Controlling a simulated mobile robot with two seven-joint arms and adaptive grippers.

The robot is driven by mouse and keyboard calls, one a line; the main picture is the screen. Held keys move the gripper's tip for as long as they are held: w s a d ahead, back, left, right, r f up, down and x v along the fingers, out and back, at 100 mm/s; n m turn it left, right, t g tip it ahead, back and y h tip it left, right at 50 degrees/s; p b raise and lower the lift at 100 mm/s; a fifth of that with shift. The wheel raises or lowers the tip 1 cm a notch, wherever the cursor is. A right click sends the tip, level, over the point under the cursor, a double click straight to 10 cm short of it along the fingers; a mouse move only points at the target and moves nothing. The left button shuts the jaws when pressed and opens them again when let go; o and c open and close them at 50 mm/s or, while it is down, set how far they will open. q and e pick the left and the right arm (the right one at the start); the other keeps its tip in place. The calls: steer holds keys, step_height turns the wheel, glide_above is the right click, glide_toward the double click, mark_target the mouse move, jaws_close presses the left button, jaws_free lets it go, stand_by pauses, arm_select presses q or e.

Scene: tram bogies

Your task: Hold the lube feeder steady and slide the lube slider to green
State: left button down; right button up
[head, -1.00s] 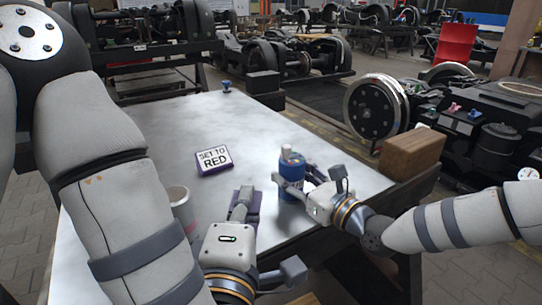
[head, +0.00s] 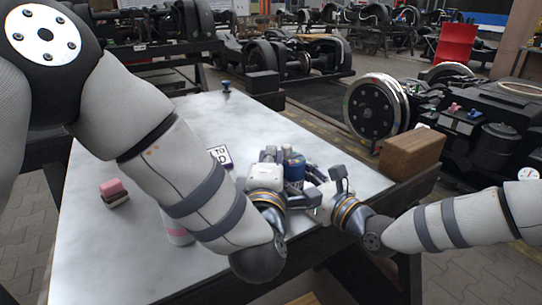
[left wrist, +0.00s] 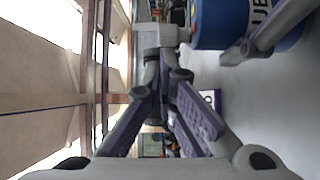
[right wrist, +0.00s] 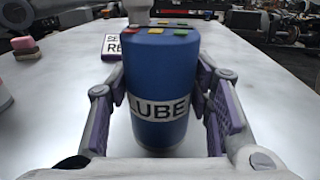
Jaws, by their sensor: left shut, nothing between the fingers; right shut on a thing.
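The lube feeder (head: 293,168) is a blue upright can with a white LUBE label, near the table's right edge. My right gripper (right wrist: 165,108) is shut around it from both sides. On its top in the right wrist view (right wrist: 158,85) are coloured marks, red at the left and yellow in the middle. A pale post (right wrist: 138,10), seemingly the lube slider, stands by the red end. It shows as a grey block in the left wrist view (left wrist: 157,38). My left gripper (head: 270,153) is shut and empty, close to the feeder's top; contact with the slider cannot be told.
A sign (right wrist: 113,45), partly hidden, lies on the metal table (head: 130,235) behind the feeder. A pink-and-dark block (head: 114,191) and a pale cup (head: 178,235) are at the left. A blue knob (head: 226,86) stands at the far edge. A wooden block (head: 410,152) is to the right.

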arm_select(q)
steer(key=shift+w+d, duration=0.5)
steer(key=shift+d, duration=0.3)
steer(key=shift+w+d, duration=0.5)
steer(key=shift+d, duration=0.3)
glide_toward(287, 149)
steer(key=s+a, duration=0.3)
steer(key=s, duration=0.1)
steer(key=shift+d, duration=0.1)
